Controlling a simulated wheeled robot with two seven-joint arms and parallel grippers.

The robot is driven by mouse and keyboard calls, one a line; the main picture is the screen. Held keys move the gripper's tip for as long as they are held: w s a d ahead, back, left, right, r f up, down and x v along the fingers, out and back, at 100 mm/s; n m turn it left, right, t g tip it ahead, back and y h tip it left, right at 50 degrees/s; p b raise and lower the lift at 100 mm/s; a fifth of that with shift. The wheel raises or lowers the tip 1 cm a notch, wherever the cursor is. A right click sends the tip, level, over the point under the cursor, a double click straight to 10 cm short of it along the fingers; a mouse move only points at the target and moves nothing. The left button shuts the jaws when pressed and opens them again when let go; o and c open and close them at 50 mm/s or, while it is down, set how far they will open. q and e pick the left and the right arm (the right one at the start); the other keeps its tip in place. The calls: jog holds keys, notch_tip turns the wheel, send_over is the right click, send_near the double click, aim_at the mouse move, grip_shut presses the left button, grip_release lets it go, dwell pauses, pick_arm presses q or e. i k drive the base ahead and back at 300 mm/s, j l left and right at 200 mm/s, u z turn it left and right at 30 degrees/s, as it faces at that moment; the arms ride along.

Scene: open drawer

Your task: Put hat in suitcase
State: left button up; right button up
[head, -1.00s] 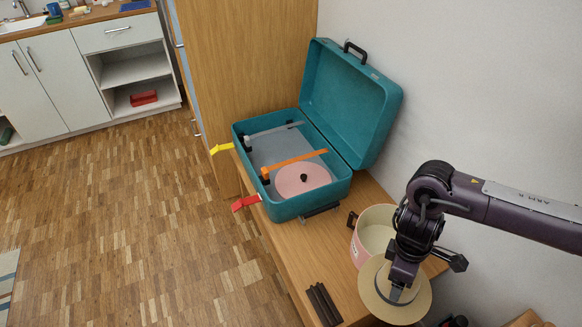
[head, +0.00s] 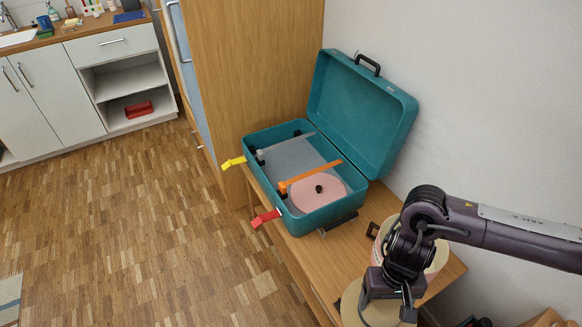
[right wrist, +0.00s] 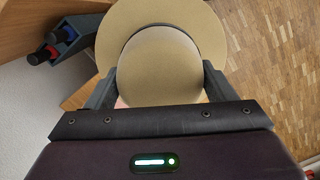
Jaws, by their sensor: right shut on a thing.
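The beige straw hat (head: 358,304) with a dark band is held by my right gripper (head: 388,302) at the lower right of the head view. In the right wrist view the crown of the hat (right wrist: 160,62) lies between the two fingers of the gripper (right wrist: 157,88), and the brim spreads beyond. The teal suitcase (head: 317,218) stands open on the wooden bench, its lid leaning back toward the wall. Inside it lie a pink disc (head: 327,196) with a black knob, an orange strap and a grey strap. The hat is apart from the suitcase, nearer the camera. My left gripper is not in view.
A pink pot (head: 438,258) stands on the bench (head: 322,268) behind my right gripper, partly hidden by it.

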aim_at(290, 158)
jog(key=i+j, duration=0.65)
jog(key=i, duration=0.15)
jog(key=i+j, duration=0.7)
jog(key=i, duration=0.45)
